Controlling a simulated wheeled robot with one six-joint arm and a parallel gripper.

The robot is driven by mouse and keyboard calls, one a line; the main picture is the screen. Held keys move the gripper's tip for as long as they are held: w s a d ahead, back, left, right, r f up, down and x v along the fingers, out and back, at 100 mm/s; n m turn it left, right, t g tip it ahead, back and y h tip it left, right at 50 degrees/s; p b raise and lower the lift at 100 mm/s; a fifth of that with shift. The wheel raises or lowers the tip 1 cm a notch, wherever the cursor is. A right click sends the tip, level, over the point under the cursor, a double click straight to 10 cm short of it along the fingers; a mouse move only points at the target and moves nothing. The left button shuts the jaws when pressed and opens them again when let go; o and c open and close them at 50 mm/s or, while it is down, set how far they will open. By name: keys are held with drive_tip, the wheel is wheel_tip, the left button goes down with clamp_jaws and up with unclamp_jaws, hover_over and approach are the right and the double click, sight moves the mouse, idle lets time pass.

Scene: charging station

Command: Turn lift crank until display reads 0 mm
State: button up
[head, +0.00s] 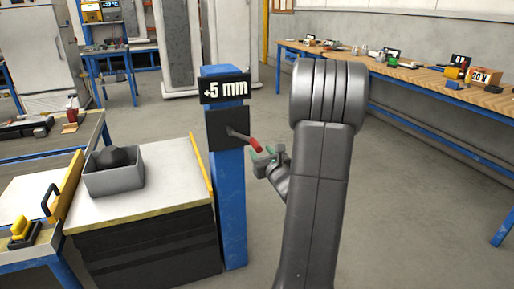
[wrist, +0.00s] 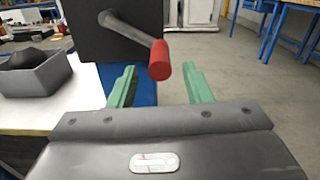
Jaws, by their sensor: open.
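The lift crank's red handle (head: 255,145) sticks out on a grey arm from a dark plate (head: 227,129) on the blue post (head: 230,205). The display (head: 225,88) above the plate reads +5 mm. My gripper (head: 271,155) is beside the handle in the head view, partly hidden by my own arm. In the wrist view the red handle (wrist: 160,60) lies ahead of and between the two green fingers of my gripper (wrist: 157,80), which are spread apart. The fingers show no contact with the handle. The crank's grey arm (wrist: 126,27) runs up and left from the handle to the plate.
A lift table (head: 140,215) with a yellow-edged top stands left of the post. A grey bin (head: 114,178) with a dark lump sits on it. A long workbench (head: 400,70) with tools runs along the right wall. The floor between is clear.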

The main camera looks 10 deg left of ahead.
sight(256, 146)
drive_tip(key=shift+x, duration=2.75)
clamp_jaws()
